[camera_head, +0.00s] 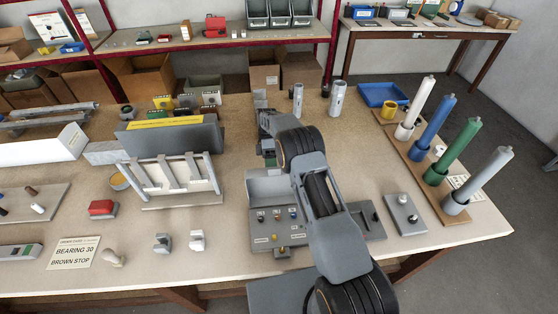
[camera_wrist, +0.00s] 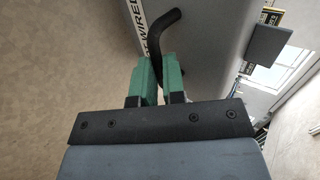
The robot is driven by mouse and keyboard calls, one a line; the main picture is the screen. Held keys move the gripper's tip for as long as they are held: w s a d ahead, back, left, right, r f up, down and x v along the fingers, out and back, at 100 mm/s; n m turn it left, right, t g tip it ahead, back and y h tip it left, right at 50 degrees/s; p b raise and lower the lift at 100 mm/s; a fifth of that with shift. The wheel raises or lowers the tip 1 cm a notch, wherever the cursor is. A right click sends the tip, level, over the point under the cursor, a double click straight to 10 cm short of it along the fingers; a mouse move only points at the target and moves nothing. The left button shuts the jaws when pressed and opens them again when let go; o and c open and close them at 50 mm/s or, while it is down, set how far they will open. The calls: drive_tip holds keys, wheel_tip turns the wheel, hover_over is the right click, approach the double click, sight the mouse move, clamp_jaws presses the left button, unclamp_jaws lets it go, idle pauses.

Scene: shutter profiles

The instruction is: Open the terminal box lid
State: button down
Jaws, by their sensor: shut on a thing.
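The terminal box (camera_head: 268,187) is a grey box on the workbench, with a row of small coloured terminals at its front. My arm hides part of it, so I cannot tell from the head view how far its lid stands open. In the wrist view a large grey panel (camera_wrist: 225,35) carries a white label ending in "WIRED". It looks like the lid, though I cannot be sure. A bent black handle (camera_wrist: 162,35) curves down beside the label. My gripper (camera_wrist: 159,72), with green fingers, is shut on the handle's lower end. In the head view my arm mostly hides the gripper.
A small grey plate with knobs (camera_head: 404,213) lies right of the box, near a rack of coloured cylinders (camera_head: 433,160). On the left stands a metal frame (camera_head: 172,180) before a dark panel (camera_head: 170,138). Two grey cylinders (camera_head: 337,98) stand behind.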

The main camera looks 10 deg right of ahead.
drive_tip(key=shift+a+f+g, duration=0.15)
drive_tip(key=shift+f+g, duration=0.15)
drive_tip(key=shift+f, duration=0.2)
drive_tip(key=c, duration=1.5)
unclamp_jaws()
drive_tip(key=o, duration=0.3)
drive_tip(key=shift+d+r, duration=0.15)
drive_tip(key=shift+d, duration=0.05)
drive_tip(key=shift+a+r, duration=0.1)
drive_tip(key=shift+a, duration=0.05)
